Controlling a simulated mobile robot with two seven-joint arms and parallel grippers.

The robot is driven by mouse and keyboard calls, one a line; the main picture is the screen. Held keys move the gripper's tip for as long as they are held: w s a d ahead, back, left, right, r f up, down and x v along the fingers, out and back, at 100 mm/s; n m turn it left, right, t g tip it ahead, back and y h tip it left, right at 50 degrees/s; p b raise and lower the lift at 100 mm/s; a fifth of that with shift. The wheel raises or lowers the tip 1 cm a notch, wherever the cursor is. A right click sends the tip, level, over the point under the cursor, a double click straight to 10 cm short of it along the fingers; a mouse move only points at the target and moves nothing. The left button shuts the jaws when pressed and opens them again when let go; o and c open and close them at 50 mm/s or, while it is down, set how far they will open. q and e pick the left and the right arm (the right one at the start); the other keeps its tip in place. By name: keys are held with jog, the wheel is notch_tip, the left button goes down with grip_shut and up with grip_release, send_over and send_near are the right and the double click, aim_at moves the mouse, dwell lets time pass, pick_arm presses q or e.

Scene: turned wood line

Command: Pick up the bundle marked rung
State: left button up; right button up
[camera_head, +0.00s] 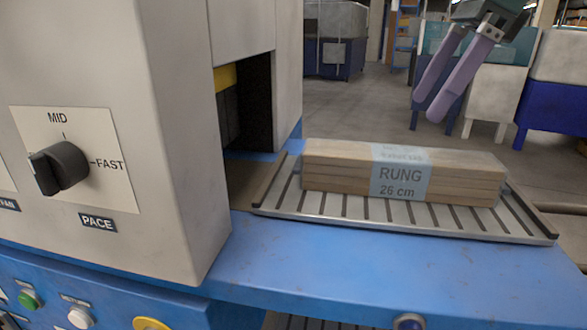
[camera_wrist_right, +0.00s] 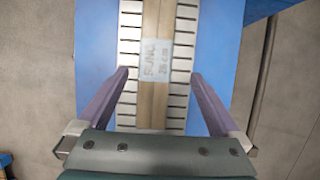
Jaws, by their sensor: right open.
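The bundle marked RUNG 26 cm (camera_head: 340,170) is a stack of pale wooden pieces with a light blue label band. It lies on a slatted metal tray (camera_head: 345,205) at the machine's outlet. My right gripper (camera_head: 436,102) is above and behind the bundle at the upper right, apart from it. In the right wrist view its two purple fingers are open, and the bundle (camera_wrist_right: 154,100) shows lengthwise between and beyond them. My left gripper is not in view.
The grey machine housing (camera_head: 110,60) with a pace knob (camera_head: 60,167) stands close on the left of the bundle. The blue bench (camera_head: 330,265) is clear in front. White and blue bins stand in the background.

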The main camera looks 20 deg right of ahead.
aim_at(400, 154)
jog(key=x, duration=0.6)
jog(key=s+x, duration=0.1)
jog(key=x, duration=0.2)
jog(key=shift+f, duration=0.45)
grip_shut()
jog(key=shift+r, duration=0.1)
